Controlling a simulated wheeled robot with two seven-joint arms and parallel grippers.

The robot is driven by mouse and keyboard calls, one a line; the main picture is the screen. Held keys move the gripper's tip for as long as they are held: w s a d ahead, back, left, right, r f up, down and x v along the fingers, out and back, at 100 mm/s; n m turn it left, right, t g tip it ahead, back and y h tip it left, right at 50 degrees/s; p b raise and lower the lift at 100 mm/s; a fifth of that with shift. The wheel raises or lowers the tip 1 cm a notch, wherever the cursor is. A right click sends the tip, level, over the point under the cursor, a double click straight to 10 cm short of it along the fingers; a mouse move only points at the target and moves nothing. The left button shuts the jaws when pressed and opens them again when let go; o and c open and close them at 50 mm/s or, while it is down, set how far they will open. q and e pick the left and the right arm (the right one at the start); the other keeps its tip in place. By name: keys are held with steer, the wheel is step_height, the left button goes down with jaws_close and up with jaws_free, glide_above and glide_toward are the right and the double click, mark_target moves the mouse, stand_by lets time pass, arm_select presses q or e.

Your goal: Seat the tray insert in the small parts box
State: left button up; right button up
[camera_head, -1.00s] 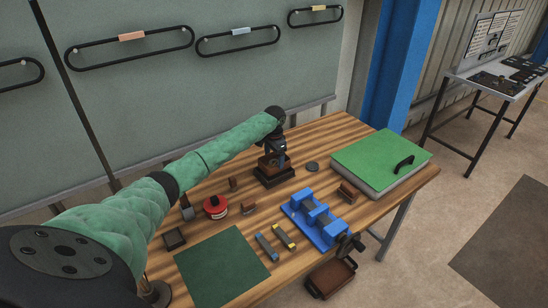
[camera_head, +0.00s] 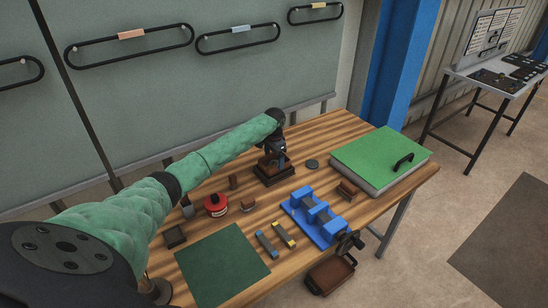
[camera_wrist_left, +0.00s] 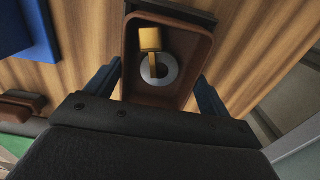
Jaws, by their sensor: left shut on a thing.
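The small parts box (camera_head: 273,178) is a low dark box near the back middle of the wooden table. The tray insert (camera_head: 268,161) is brown and shows just above it. In the left wrist view the tray insert (camera_wrist_left: 185,98) is an open tray holding a brass-coloured piece and a grey ring. A dark edge of the box (camera_wrist_left: 172,8) shows beyond its far end. My left gripper (camera_head: 278,153) is shut on the tray insert, with one blue finger along each long side. Whether the insert touches the box inside is hidden. My right gripper is not in view.
A blue vise-like fixture (camera_head: 318,215) stands in front, and a green-topped case (camera_head: 380,158) stands to the right. A green mat (camera_head: 222,265) lies bare at the front left.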

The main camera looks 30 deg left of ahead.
arm_select(q)
steer(key=shift+f, duration=0.25)
steer(key=shift+f, duration=0.35)
steer(key=shift+p, duration=0.65)
stand_by(0.8)
steer(key=shift+f, duration=0.65)
steer(key=o, duration=0.8)
steer(key=shift+o, duration=0.7)
steer(key=shift+s+f, duration=0.1)
